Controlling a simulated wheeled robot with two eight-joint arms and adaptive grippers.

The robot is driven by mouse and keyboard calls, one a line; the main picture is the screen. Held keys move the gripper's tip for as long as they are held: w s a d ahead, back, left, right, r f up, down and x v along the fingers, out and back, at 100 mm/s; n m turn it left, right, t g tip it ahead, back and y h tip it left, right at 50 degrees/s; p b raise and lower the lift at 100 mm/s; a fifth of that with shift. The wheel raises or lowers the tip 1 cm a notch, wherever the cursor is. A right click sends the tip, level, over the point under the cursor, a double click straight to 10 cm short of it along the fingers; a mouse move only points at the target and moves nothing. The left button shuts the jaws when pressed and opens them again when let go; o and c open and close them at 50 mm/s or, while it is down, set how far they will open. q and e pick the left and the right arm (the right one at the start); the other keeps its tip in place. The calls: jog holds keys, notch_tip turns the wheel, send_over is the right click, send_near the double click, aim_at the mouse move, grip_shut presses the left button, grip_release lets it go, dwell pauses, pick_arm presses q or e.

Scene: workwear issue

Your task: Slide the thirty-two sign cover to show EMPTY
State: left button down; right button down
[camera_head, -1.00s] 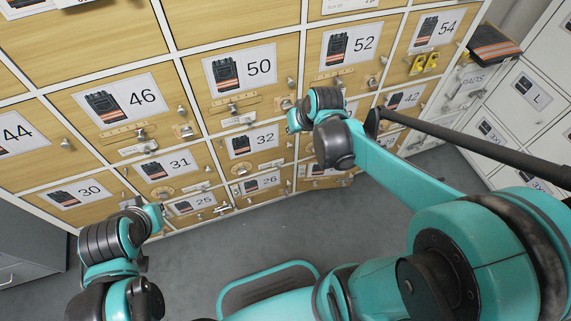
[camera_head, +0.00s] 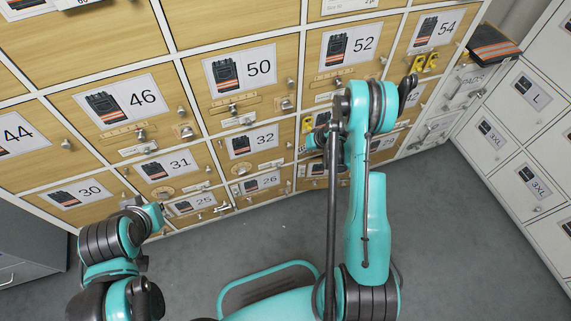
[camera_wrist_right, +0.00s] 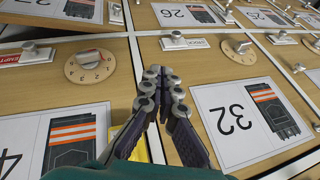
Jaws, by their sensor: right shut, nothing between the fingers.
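Locker door 32 shows its label card (camera_head: 252,143) in the head view, with a white sign strip (camera_head: 271,165) below it. In the right wrist view, door 32's card (camera_wrist_right: 251,120) appears upside down at the right. My right gripper (camera_wrist_right: 160,86) is shut and empty, apart from the sign and left of the card. In the head view my right arm mostly hides that gripper. My left arm is folded at lower left; its fingers do not show.
A round dial (camera_wrist_right: 238,50) is beside the sign. Another dial (camera_wrist_right: 90,67) and a sign with red lettering (camera_wrist_right: 22,56) are on the neighbouring door. White lockers (camera_head: 515,125) stand at right; the floor (camera_head: 270,225) is clear.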

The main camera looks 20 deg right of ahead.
jog(key=f, duration=0.3)
jog(key=shift+s+d, duration=0.2)
jog(key=shift+s, duration=0.1)
jog(key=p, duration=0.1)
send_near(278, 165)
jog(key=w+d+f, duration=0.1)
jog(key=d+f, duration=0.3)
jog(key=f, duration=0.1)
jog(key=a, duration=0.1)
jog(key=w+a+f+b, duration=0.1)
jog(key=a, duration=0.1)
jog(key=shift+w+a+f+b, duration=0.15)
jog(key=shift+a+f+b, duration=0.15)
jog(key=shift+a+b, duration=0.05)
